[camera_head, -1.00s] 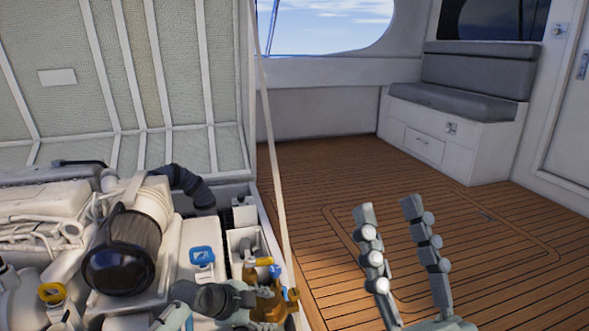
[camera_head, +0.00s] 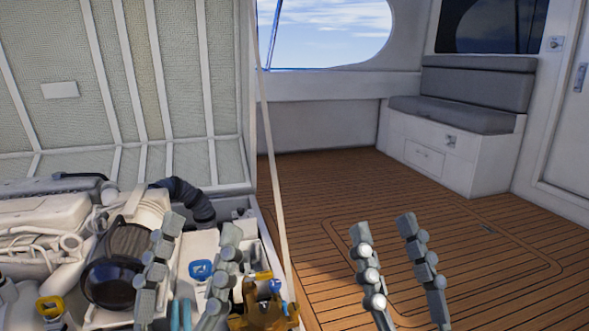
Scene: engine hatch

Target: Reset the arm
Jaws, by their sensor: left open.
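My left gripper (camera_head: 201,228) is in front of the engine at the lower left. Its two segmented grey fingers point up and stand apart, with nothing between them that it holds. My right gripper (camera_head: 383,227) is over the wooden deck at the lower centre right. Its fingers also point up, apart and empty. The engine (camera_head: 45,215) sits in the open hatch at the left. My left fingers hide part of its dark round filter (camera_head: 113,284). The wrists of both grippers are cut off by the bottom edge.
The raised hatch lid (camera_head: 60,60) stands behind the engine. A thin pale strut (camera_head: 272,165) rises at the hatch's right edge, between my grippers. A blue cap (camera_head: 201,269) and brass fitting (camera_head: 262,310) are near my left gripper. The deck (camera_head: 330,185) toward the grey bench (camera_head: 470,85) is clear.

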